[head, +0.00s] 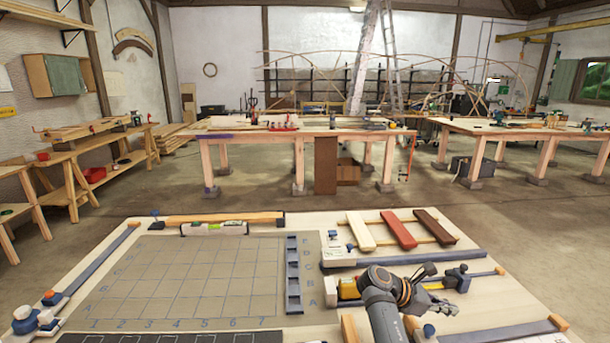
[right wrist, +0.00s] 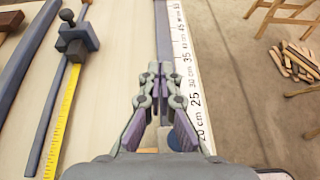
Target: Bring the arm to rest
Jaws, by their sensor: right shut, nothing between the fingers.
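My right gripper (head: 440,302) is over the right part of the front workbench (head: 270,318). In the right wrist view its two fingers (right wrist: 153,72) are closed together with nothing between them. They point along a grey bar and a white scale strip (right wrist: 190,100) marked in centimetres. I cannot tell how high they are above the bench, but no object is held. My left gripper is not in view.
A yellow tape (right wrist: 60,120) and a bar clamp (right wrist: 76,40) lie left of the fingers. White, red (head: 395,230) and brown slats lie on a rack behind. A gridded mat (head: 180,275) takes the bench's left. Other worktables (head: 300,136) stand beyond open floor.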

